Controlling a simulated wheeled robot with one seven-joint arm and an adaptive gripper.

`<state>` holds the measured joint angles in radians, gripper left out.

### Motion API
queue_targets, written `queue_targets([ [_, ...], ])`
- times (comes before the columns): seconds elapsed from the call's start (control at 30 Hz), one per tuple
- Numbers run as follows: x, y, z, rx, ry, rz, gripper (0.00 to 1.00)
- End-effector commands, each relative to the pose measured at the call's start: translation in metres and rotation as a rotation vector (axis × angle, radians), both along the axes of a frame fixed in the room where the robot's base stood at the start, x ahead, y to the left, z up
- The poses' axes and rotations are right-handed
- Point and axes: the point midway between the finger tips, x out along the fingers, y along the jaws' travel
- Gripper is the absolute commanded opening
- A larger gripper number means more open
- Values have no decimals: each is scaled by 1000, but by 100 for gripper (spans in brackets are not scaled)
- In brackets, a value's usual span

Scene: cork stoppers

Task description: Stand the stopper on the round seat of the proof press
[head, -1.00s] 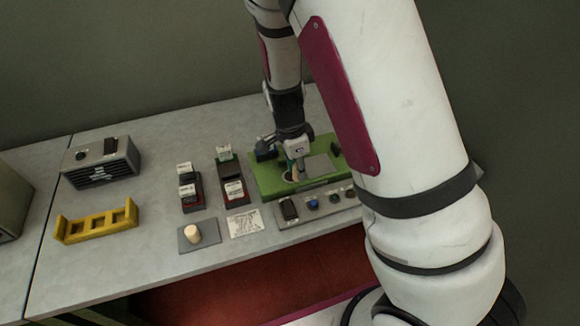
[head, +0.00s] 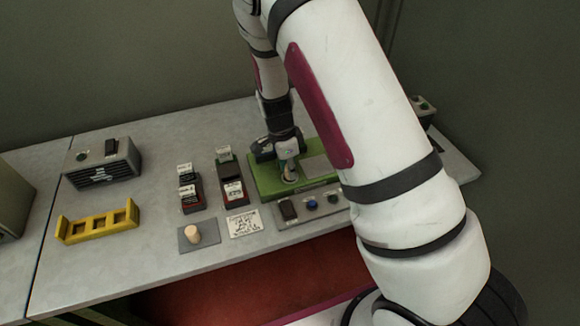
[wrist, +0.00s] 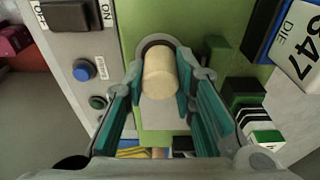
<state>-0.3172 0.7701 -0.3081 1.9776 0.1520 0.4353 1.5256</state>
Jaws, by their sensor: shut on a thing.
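The pale cork stopper (wrist: 160,74) is between the teal fingers of my gripper (wrist: 159,64) in the wrist view. My gripper is shut on it. The round seat (wrist: 153,42) shows as a dark-edged ring just beyond the stopper's far end, partly covered by it. I cannot tell whether the stopper touches the seat. The green proof press (head: 262,183) stands at the right of the bench in the head view, with my gripper (head: 289,174) low over its seat. Its green body also shows in the wrist view (wrist: 218,18).
A second stopper (head: 193,234) stands on a grey pad (head: 186,245). A switch panel (head: 322,208) lies before the press. Dark label holders (head: 233,192) stand to its left. A yellow rack (head: 97,226) and a grey box (head: 101,165) are farther left. A written card (head: 244,223) lies flat.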

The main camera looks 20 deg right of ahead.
Motion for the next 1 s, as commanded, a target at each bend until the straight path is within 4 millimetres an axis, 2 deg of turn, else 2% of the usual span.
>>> queue_targets([
  [0.03,0,0,-2,0,1,0,14],
  [0.07,0,0,-2,0,1,0,29],
  [0.13,0,0,-2,0,1,0,45],
  [0.43,0,0,-1,0,1,0,45],
  [0.57,0,1,6,0,-1,1,45],
  [0.67,2,4,20,1,-4,2,45],
  [1.0,1,14,88,1,-4,2,45],
])
